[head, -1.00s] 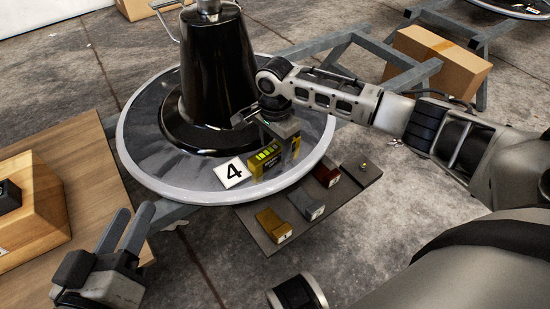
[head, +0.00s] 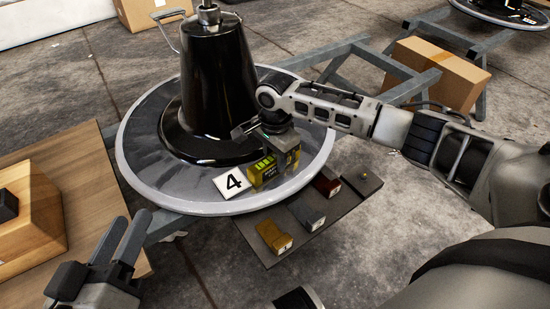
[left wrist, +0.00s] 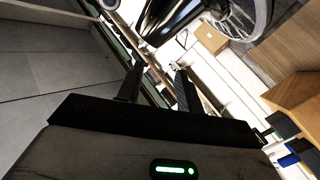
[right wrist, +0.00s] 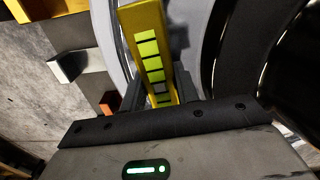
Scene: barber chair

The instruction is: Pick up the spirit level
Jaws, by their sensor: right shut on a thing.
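The spirit level (head: 264,172) is a yellow and black block with bright yellow-green windows. It is at the front rim of the round chair base, beside a white card marked 4 (head: 231,182). My right gripper (head: 281,147) is shut on it from above; in the right wrist view the level (right wrist: 150,50) stands between the fingers (right wrist: 158,92). I cannot tell whether its underside touches the base. My left gripper (head: 121,240) is open and empty at the lower left; its parted fingers also show in the left wrist view (left wrist: 157,85).
The round chair base (head: 150,180) carries a black column (head: 215,80). A dark board (head: 325,225) with yellow, grey and red blocks lies in front of it. A wooden surface (head: 90,180) with a wooden block is at left. A cardboard box (head: 437,72) is at back right.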

